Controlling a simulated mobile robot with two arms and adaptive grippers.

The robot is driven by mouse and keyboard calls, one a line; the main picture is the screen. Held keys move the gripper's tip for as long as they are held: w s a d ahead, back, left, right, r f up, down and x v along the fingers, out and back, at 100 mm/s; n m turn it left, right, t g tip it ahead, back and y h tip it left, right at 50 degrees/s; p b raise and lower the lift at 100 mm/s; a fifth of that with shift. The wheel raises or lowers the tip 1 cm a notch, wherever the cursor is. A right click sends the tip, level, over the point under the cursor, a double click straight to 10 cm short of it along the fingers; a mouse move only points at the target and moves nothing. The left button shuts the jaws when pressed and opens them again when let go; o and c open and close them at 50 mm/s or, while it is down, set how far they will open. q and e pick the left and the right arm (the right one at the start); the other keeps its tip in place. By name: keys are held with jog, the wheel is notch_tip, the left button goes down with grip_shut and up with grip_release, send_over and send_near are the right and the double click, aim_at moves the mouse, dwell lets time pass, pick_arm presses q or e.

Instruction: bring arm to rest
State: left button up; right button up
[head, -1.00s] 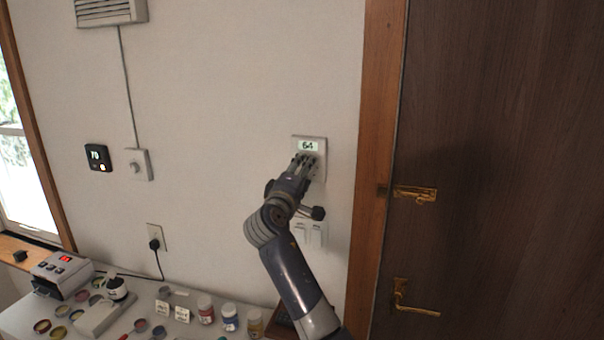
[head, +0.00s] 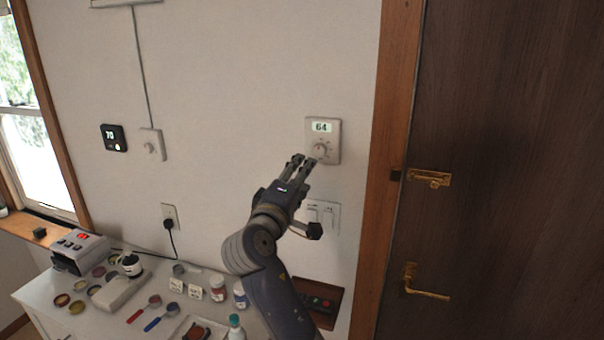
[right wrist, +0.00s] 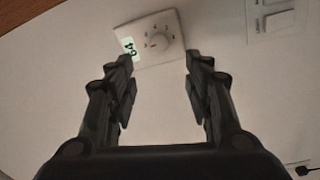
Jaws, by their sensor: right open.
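My right arm reaches up from the bottom of the head view. Its gripper (head: 301,160) is open and empty, just below and left of a white wall thermostat (head: 331,149) with a dial and a green display reading 64. In the right wrist view the two fingers (right wrist: 160,80) stand wide apart with nothing between them. The thermostat (right wrist: 172,52) shows beyond the fingertips there, with its dial clear of them. My left gripper is not in view.
Light switches (head: 322,214) are on the wall beside my right wrist. A white worktop (head: 40,292) below holds jars, spoons, tins and a device with a red display (head: 80,250). A wooden door (head: 500,120) with brass handle and latch is on the right. A dark panel (head: 318,302) sits low near my forearm.

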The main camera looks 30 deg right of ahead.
jog(key=shift+f, duration=0.1)
dwell(0.3)
jog(key=s+a+f+g+y, duration=0.1)
jog(key=s+f+y, duration=0.25)
jog(key=f, duration=0.55)
jog(key=s+a+f+m+g+y, duration=0.1)
jog(key=s+a+f+y, duration=0.1)
jog(key=s+f, duration=0.5)
jog(key=s+a+f+g+y, duration=0.1)
jog(key=s+f+g+y, duration=0.15)
jog(key=f, duration=0.95)
jog(key=s+a+f+m+g+y, duration=0.1)
jog(key=s+a+f+g+y, duration=0.15)
jog(key=s+a+f, duration=0.6)
jog(key=s+a+f+m+g+y, duration=0.15)
jog(key=s+f+y, duration=0.25)
jog(key=s, duration=1)
notch_tip(320, 180, down, 31)
jog(key=g+b, duration=0.2)
jog(key=b, duration=0.5)
jog(key=s+d+f+b, duration=0.2)
jog(key=s+f+b, duration=0.1)
jog(key=s+f, duration=0.6)
jog(key=s+d+f+b, duration=0.1)
jog(key=s+f+b, duration=0.2)
jog(key=s+f, duration=0.6)
notch_tip(320, 180, down, 5)
jog(key=shift+d+g, duration=0.4)
jog(key=shift+g, duration=0.05)
